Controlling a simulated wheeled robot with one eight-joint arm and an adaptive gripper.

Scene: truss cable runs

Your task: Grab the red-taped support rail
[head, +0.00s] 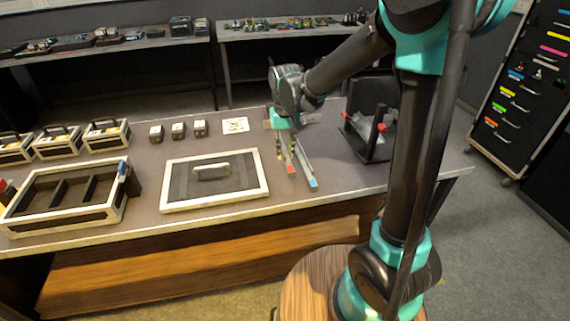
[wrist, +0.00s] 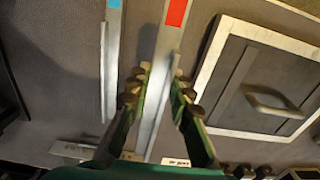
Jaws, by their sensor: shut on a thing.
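The red-taped support rail (head: 289,162) is a slim grey bar with a red patch on its near end. It lies on the workbench, and in the wrist view the rail (wrist: 168,45) runs between my fingers. My gripper (head: 284,143) points down over it and is shut on it; in the wrist view my gripper (wrist: 160,76) has one finger on each side of the bar, behind the red tape. A blue-taped rail (head: 306,169) lies close beside it, outside the fingers; it also shows in the wrist view (wrist: 113,50). The far end of the red-taped rail is partly hidden by my gripper.
A flat framed panel with a handle (head: 177,194) lies left of the rails. A black stand (head: 365,146) is to their right. An open divided tray (head: 128,208), small cases (head: 105,137) and several small blocks (head: 178,131) occupy the left. Bare bench lies before the rails.

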